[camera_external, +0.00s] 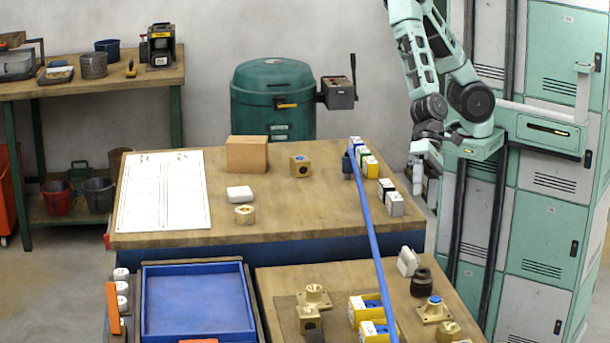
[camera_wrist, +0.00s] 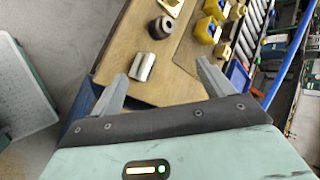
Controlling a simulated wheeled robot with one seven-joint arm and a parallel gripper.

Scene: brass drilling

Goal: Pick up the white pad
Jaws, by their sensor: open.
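Two white pieces could be the white pad. One white pad (camera_external: 408,261) stands upright at the back right of the front table, beside a dark round part. It also shows in the wrist view (camera_wrist: 142,66), near the table edge, ahead of and between my fingers. Another white block (camera_external: 240,193) lies flat on the rear table. My gripper (camera_external: 425,178) hangs off the right edge of the rear table, above and behind the upright pad. In the wrist view my gripper (camera_wrist: 164,70) is open, with nothing between its fingers.
The dark round part (camera_external: 421,282) is close to the upright pad. Brass fittings (camera_external: 435,311) and yellow parts (camera_external: 363,307) stand nearby. A blue bar (camera_external: 370,225) crosses above both tables. Green lockers (camera_external: 540,210) stand close on the right.

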